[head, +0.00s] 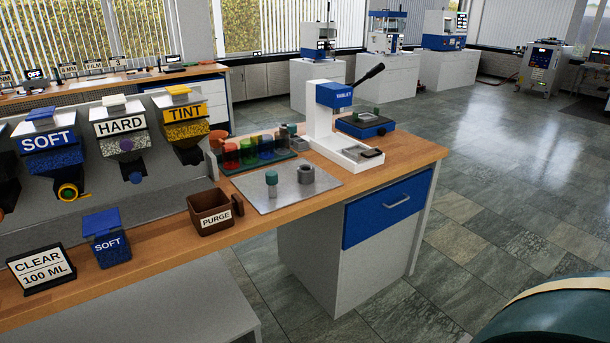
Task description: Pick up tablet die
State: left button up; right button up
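A grey metal plate (262,205) lies on the wooden bench, in front of the press. A short grey round piece with a dark opening in its top (306,174) stands on the plate's right part; it looks like the tablet die. A teal-topped small cylinder (271,183) stands upright to its left, apart from it. Behind them to the right is the white press with a blue head marked TABLET (335,95), a black lever and a white base. Neither of my grippers is in view.
A rack of coloured jars (260,150) stands behind the plate. A brown PURGE bin (210,213) is to its left, then a blue SOFT container (106,238) and hoppers. A blue device (365,125) sits behind the press. Floor right of the bench is open.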

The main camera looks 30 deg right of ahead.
aim_at(305, 173)
jog(key=i+l, duration=0.15)
jog(key=l, duration=0.25)
jog(key=i+l+z, duration=0.1)
jog(key=l, duration=0.25)
jog(key=i+l, duration=0.2)
jog(key=l, duration=0.2)
jog(key=i+l, duration=0.15)
jog(key=l, duration=0.2)
jog(key=i+l+z, duration=0.1)
jog(key=l, duration=0.3)
jog(key=i, duration=0.05)
